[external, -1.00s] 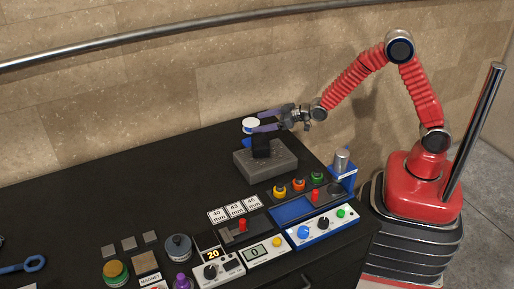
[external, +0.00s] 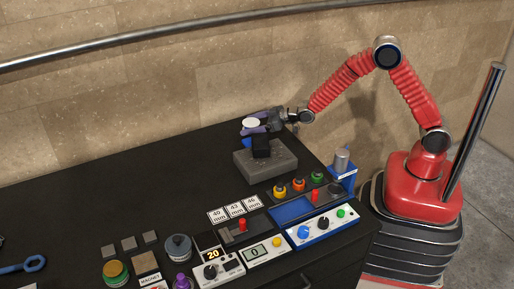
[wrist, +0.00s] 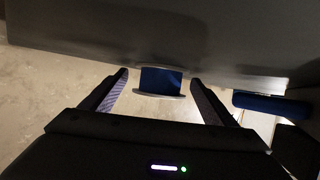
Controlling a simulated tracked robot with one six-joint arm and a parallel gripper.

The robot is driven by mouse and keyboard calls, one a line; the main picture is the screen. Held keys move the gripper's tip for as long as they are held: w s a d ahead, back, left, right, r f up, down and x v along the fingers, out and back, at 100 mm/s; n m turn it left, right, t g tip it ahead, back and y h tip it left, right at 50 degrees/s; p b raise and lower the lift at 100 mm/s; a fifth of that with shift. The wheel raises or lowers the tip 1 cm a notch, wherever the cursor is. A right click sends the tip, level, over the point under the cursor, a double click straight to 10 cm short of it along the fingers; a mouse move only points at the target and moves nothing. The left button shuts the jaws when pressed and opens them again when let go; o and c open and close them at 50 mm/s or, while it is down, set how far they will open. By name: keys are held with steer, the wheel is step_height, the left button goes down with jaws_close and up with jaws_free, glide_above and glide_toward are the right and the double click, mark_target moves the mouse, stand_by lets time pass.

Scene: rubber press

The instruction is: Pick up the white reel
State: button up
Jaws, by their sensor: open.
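The white reel (external: 251,122) shows as a pale disc beyond the grey block, near the far right end of the black table. My gripper (external: 254,126) reaches it from the right, with a purple-padded finger at its near side. The far finger is hard to make out. In the wrist view my gripper (wrist: 160,79) is open, with a finger on either side of a blue piece with a pale rim (wrist: 161,83). Gaps show on both sides of that piece. I cannot tell for sure whether it is part of the reel.
A grey block (external: 266,164) with a black upright piece (external: 261,146) stands close below my gripper. A blue part (external: 247,142) shows beside it. Control boxes and buttons line the front right. The wall lies behind; the table's left middle is clear.

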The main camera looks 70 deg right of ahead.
stand_by(0.4)
steer(key=c, duration=1.2)
